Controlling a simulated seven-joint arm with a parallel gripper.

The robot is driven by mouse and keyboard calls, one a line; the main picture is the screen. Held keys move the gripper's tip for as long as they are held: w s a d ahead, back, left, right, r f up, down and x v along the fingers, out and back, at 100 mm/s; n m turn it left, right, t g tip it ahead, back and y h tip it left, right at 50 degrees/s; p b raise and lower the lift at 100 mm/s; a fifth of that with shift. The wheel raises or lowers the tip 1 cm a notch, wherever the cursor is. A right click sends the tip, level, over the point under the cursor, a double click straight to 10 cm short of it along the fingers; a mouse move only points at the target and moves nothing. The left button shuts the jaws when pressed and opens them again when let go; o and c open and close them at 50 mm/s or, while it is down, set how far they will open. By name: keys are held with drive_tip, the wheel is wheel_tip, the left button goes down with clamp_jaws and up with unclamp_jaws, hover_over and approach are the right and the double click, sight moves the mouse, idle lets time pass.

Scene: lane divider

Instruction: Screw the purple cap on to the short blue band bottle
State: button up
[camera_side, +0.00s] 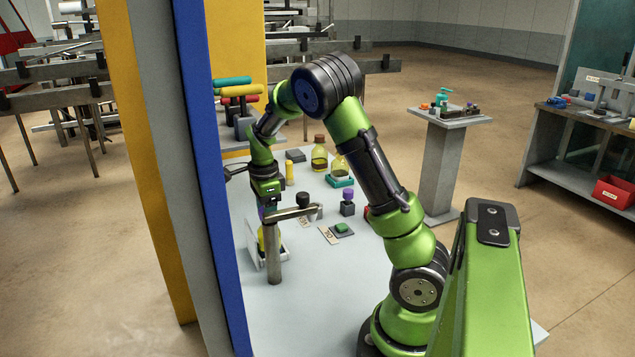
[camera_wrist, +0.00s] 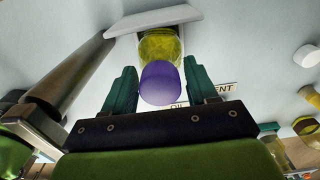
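In the wrist view a purple cap (camera_wrist: 160,82) fills the gap between the two teal fingers of my gripper (camera_wrist: 160,88), which look closed against its sides. Straight beyond it is a bottle (camera_wrist: 158,45) with yellow-green contents; whether cap and bottle touch I cannot tell. The bottle stands at a white holder (camera_wrist: 150,20). In the side view my gripper (camera_side: 264,212) points down above the yellow bottle (camera_side: 266,240), and the fingers are small and partly hidden. No blue band is discernible. Another purple cap (camera_side: 348,195) sits on a dark block.
A grey metal post with a side arm (camera_side: 273,255) stands close beside the bottle. A tall blue-edged panel (camera_side: 210,180) rises at the left.

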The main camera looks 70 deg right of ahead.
drive_tip(key=shift+n, duration=0.9)
drive_tip(key=shift+n, duration=0.9)
drive_tip(key=shift+n, duration=0.8)
drive_tip(key=shift+n, duration=0.7)
